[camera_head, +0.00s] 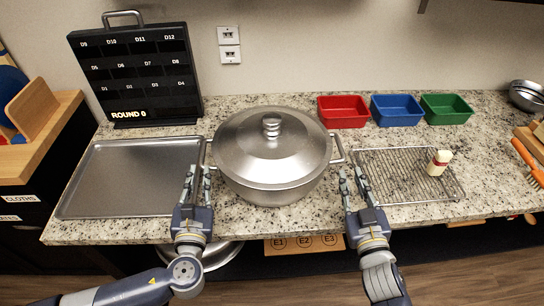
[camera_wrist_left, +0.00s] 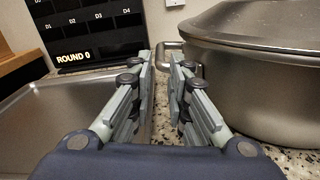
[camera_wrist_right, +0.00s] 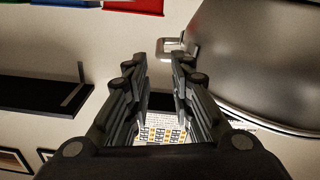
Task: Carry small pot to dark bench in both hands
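A steel pot (camera_head: 262,180) with a domed lid and knob sits on the speckled counter. It is the only lidded pot in view. My left gripper (camera_head: 200,170) is open and empty, just left of the pot near its left handle (camera_wrist_left: 168,56). My right gripper (camera_head: 353,174) is open and empty, right of the pot. In the right wrist view the pot's right handle (camera_wrist_right: 172,47) shows just beyond the fingertips, slightly toward the right finger. Neither gripper visibly grips a handle. No surface is clearly identifiable as the dark bench.
A metal tray (camera_head: 75,205) lies left of the pot, and a wire rack (camera_head: 395,185) with a small white-and-red item (camera_head: 438,163) lies right. Red (camera_head: 343,112), blue (camera_head: 397,110) and green (camera_head: 446,109) bins stand behind. A black board (camera_head: 135,75) stands back left.

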